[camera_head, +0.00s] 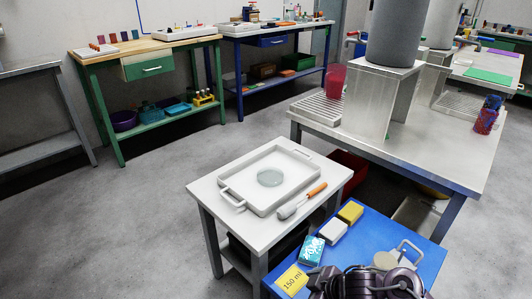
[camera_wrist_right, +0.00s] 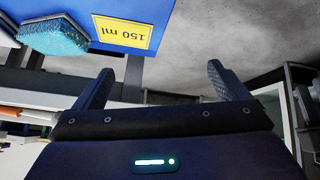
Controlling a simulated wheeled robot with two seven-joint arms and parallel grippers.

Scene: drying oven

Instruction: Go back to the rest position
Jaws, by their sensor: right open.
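My right gripper (camera_wrist_right: 160,78) is open in the right wrist view, its two dark fingers spread with nothing between them. It is close to the edge of the blue table (camera_wrist_right: 165,12), where a yellow "150 ml" label (camera_wrist_right: 123,32) and a blue block (camera_wrist_right: 53,36) show. In the head view a dark part of my arm (camera_head: 365,284) covers the front of the blue table (camera_head: 357,240). My left gripper does not show in any view.
A white tray (camera_head: 229,190) with a round glass dish (camera_head: 270,177) sits on a small table, beside an orange-handled tool (camera_head: 302,200). Floor at left (camera_head: 100,225) is clear.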

